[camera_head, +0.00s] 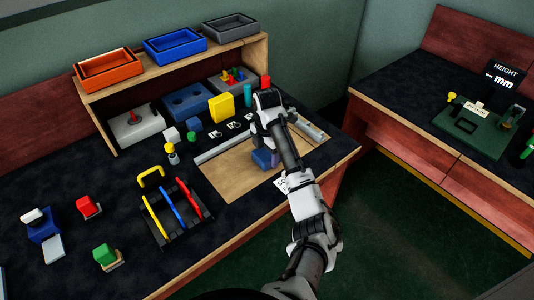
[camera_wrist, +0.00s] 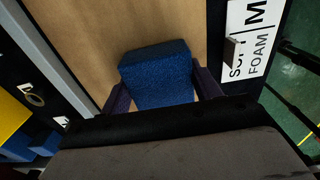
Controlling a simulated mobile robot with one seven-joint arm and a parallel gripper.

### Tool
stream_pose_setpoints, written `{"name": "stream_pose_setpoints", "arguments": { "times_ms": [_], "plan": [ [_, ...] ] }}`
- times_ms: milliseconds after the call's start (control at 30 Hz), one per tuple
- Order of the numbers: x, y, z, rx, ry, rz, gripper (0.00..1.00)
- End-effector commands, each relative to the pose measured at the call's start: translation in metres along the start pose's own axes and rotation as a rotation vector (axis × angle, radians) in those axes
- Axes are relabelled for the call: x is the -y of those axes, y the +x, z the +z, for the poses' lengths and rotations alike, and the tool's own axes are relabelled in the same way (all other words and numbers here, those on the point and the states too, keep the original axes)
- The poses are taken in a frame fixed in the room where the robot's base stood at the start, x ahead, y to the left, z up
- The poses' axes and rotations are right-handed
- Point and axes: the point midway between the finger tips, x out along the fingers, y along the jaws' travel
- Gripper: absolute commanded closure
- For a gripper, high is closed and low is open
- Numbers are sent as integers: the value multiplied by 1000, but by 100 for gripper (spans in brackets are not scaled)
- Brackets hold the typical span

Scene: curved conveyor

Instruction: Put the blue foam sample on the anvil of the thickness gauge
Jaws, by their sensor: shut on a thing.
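The blue foam sample (camera_wrist: 158,72) is a textured blue block between the two dark fingers of my gripper (camera_wrist: 164,92) in the wrist view. My gripper is shut on it from both sides. In the head view the blue foam sample (camera_head: 262,158) shows beside my wrist, over the tan board; I cannot tell whether it touches the board. At the right, on the other table, a green base (camera_head: 475,145) carries a dark frame and small posts. A black display (camera_head: 503,76) behind it reads HEIGHT and "-- mm". I cannot make out an anvil clearly.
The tan board (camera_head: 225,177) has a grey rail along its far side. A white label (camera_wrist: 250,45) reading FOAM lies at its edge. A black rack (camera_head: 178,215) with coloured handles stands left. A shelf with trays stands behind. A floor gap separates the tables.

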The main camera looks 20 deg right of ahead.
Motion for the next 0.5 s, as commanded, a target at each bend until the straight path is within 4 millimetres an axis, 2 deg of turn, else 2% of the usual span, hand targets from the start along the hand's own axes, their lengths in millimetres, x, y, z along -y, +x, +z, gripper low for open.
{"name": "stream_pose_setpoints", "arguments": {
  "times_ms": [200, 233, 367, 500],
  "plan": [
    [0, 4, 0, -1, 0, 0, 58],
    [0, 3, 0, -1, 0, 0, 34],
    [0, 3, 0, -1, 0, 0, 17],
    [0, 3, 0, -1, 0, 0, 16]
  ]
}}
